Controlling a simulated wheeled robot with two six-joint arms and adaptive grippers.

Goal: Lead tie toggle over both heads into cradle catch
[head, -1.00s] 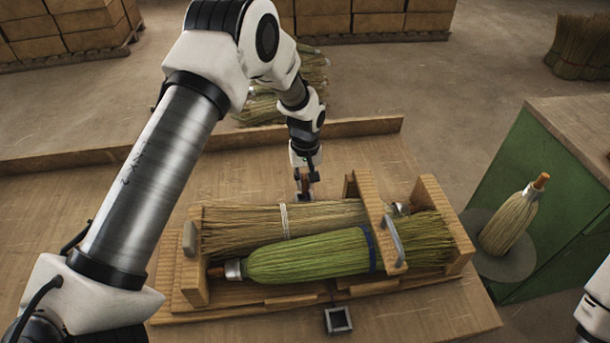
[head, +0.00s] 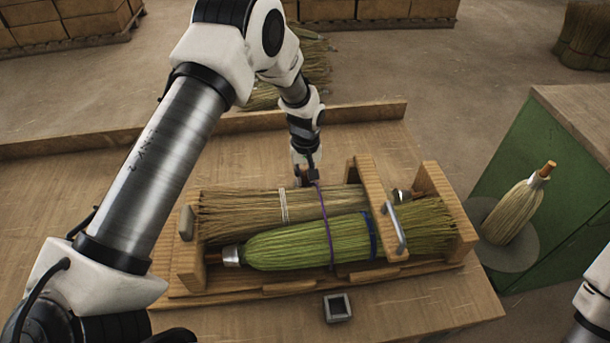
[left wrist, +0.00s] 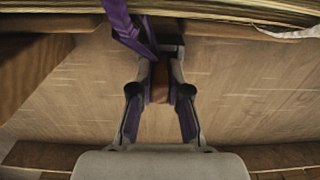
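Two broom heads lie in a wooden cradle (head: 183,268): a tan one (head: 240,215) at the back and a green one (head: 290,245) in front. A purple tie (head: 326,222) runs across both heads, from my left gripper down to the front of the green one. My left gripper (head: 312,176) is just behind the tan head. In the left wrist view its fingers (left wrist: 160,82) are closed on a brown toggle (left wrist: 159,78), with the purple tie (left wrist: 122,25) beside it. I cannot tell which part is the cradle catch. My right gripper is out of view.
A grey metal handle (head: 396,228) stands on the cradle's right crosspiece. A small square metal piece (head: 338,308) lies in front of the cradle. The table's left is clear.

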